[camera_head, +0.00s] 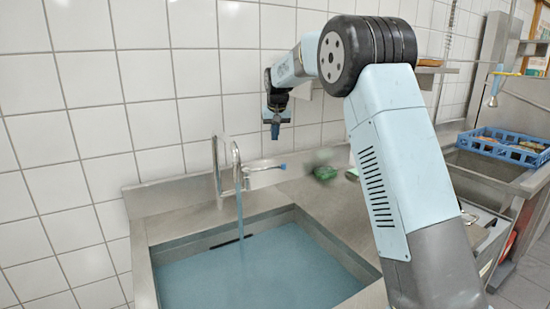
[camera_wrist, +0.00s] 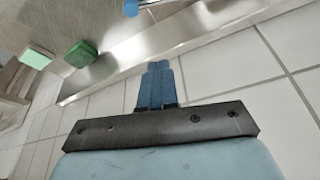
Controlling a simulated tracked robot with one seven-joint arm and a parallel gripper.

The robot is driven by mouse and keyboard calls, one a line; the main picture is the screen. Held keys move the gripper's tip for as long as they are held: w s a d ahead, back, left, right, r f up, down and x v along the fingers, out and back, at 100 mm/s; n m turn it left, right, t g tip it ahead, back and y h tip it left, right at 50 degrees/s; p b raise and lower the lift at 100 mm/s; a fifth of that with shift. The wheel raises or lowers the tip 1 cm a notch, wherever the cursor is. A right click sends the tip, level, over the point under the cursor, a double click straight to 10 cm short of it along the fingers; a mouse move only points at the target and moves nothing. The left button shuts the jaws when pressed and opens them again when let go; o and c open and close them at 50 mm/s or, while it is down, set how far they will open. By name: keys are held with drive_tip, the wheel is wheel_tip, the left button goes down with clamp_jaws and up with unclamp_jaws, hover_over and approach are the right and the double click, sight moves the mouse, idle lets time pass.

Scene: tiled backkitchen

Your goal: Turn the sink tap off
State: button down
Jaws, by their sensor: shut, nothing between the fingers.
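The sink tap (camera_head: 228,165) is a chrome tap with a tall bent spout at the back of the basin. A stream of water runs from it into the sink (camera_head: 190,232), which holds bluish water. Its lever (camera_head: 268,168) sticks out to the right and ends in a blue tip (camera_head: 283,166). A blue tip, likely the lever's, shows at the top of the wrist view (camera_wrist: 131,8). My gripper (camera_head: 275,133) is shut and empty, pointing down above the lever, near the wall and apart from it. Its blue fingers (camera_wrist: 158,68) are together in the wrist view.
A green sponge-like block (camera_head: 325,173) lies on the counter right of the tap; it also shows in the wrist view (camera_wrist: 81,54). The tiled wall (camera_head: 160,75) is close behind my gripper. A blue crate (camera_head: 500,147) sits at the far right over another basin.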

wheel_tip(320, 180, down, 10)
drive_tip(key=shift+s, duration=0.25)
idle(0.6)
drive_tip(key=shift+d+f, duration=0.1)
drive_tip(key=shift+d, duration=0.05)
